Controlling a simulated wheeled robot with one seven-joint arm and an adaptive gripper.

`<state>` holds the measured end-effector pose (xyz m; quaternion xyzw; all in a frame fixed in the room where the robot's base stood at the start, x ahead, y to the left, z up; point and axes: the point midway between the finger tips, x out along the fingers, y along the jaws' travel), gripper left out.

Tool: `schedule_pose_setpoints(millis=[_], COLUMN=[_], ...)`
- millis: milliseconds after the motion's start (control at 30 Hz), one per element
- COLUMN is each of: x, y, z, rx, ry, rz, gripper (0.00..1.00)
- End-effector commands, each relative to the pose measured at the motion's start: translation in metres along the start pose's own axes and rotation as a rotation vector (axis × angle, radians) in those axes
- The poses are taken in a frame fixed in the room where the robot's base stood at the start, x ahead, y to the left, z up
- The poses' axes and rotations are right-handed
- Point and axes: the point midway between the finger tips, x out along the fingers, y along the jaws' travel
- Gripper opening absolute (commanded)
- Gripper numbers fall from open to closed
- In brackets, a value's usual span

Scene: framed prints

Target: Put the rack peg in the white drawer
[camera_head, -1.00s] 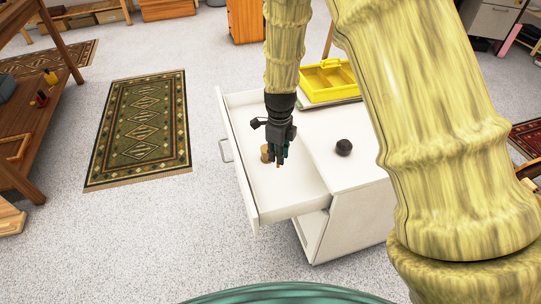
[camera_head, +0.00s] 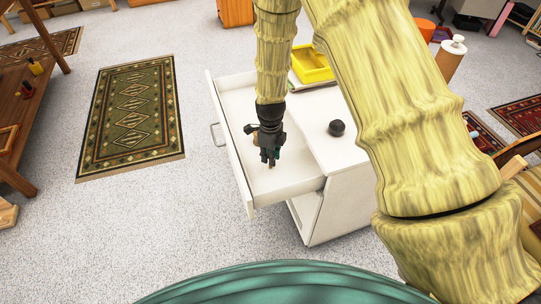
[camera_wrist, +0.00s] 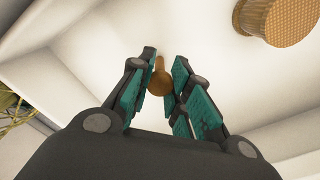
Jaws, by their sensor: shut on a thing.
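The white drawer (camera_head: 236,97) is pulled open from the white cabinet (camera_head: 345,193) in the head view. My gripper (camera_head: 269,161) points down inside the drawer's outline, over its near half. In the wrist view, the teal-padded fingers of my gripper (camera_wrist: 160,82) are shut on the rack peg (camera_wrist: 159,80), a small brown wooden piece with a rounded end. The peg's tip shows faintly below the fingers in the head view. Whether it touches the drawer floor I cannot tell.
A wider brown cylinder (camera_wrist: 280,18) stands in the drawer; my gripper mostly hides it in the head view. On the cabinet top are a black knob-like object (camera_head: 337,128) and a yellow tray (camera_head: 312,62). Much of the drawer floor is bare.

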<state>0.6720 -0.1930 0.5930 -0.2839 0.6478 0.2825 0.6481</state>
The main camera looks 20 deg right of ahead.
Motion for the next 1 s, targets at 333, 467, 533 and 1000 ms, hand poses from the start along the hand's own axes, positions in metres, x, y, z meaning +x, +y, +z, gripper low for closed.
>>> schedule_pose_setpoints(millis=[333,467,533,1000], x=[0.003,0.003,0.003,-0.010], y=[0.000,0.000,0.000,-0.001], z=[0.000,0.000,0.000,0.000], rx=[0.000,0.001,0.000,0.001], ry=[0.000,-0.001,-0.001,0.000], rz=[-0.001,-0.001,-0.001,-0.001], gripper=[0.07,0.33,0.40,0.40])
